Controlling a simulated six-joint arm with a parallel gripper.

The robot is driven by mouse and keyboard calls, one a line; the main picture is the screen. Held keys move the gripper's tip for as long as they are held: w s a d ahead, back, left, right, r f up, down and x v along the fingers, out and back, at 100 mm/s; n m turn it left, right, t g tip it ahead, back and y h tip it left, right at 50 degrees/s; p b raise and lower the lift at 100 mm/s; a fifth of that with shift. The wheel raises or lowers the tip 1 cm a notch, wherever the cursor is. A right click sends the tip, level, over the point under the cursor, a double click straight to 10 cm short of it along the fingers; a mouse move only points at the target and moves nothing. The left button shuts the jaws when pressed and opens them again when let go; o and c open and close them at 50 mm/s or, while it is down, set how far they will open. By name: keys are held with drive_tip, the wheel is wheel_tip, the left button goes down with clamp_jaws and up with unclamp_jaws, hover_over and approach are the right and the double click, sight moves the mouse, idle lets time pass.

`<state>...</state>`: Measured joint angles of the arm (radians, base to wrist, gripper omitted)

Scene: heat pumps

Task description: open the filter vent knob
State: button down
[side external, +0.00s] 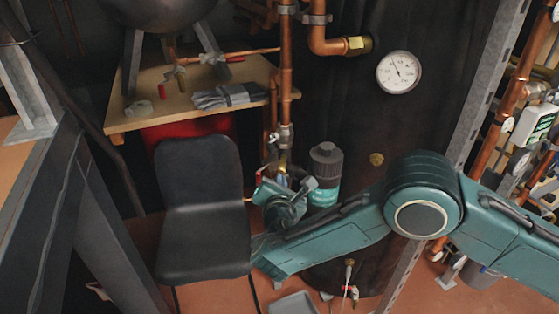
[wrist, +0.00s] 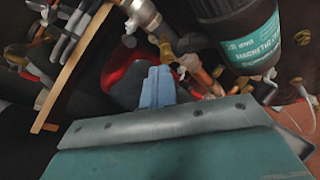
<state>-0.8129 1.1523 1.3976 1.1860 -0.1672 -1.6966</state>
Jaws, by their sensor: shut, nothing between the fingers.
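The magnetic filter (side external: 324,172) is an upright dark canister with a teal label, standing in front of the dark cylinder. A small dark knob-like cap (side external: 326,148) sits on its top; I cannot tell whether this is the vent knob or how far it is turned. In the wrist view, the filter's labelled body (wrist: 246,35) is at the upper right, and its top is out of frame. My gripper (wrist: 158,76) is shut and empty, left of the filter and apart from it in the picture. In the side view my wrist covers the pipework left of the filter.
Copper pipes and valves (side external: 285,135) run close left of the filter. A black chair (side external: 200,205) and a wooden shelf (side external: 130,118) with tools stand further left. A pressure gauge (side external: 398,72) is on the dark cylinder (side external: 350,95). A metal post (side external: 488,85) rises at the right.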

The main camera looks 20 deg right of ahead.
sight(281, 169)
drive_tip(key=shift+s+d+f, duration=0.5)
drive_tip(key=shift+s+f, duration=0.15)
drive_tip(key=shift+s, duration=0.2)
drive_tip(key=shift+w+d, duration=0.1)
drive_tip(key=d+r+x, duration=0.1)
drive_tip(key=x, duration=0.5)
drive_tip(key=shift+w, duration=0.25)
drive_tip(key=shift+w+a, duration=0.1)
drive_tip(key=shift+a, duration=0.05)
idle(0.8)
drive_tip(key=shift+w+a+r, duration=0.25)
drive_tip(key=shift+a+r, duration=0.05)
drive_tip(key=shift+a, duration=0.2)
idle(0.3)
drive_tip(key=shift+w+a, duration=0.15)
drive_tip(key=shift+a, duration=0.1)
idle(0.7)
drive_tip(key=shift+r, duration=0.15)
drive_tip(key=shift+r, duration=0.3)
drive_tip(key=shift+d, duration=0.1)
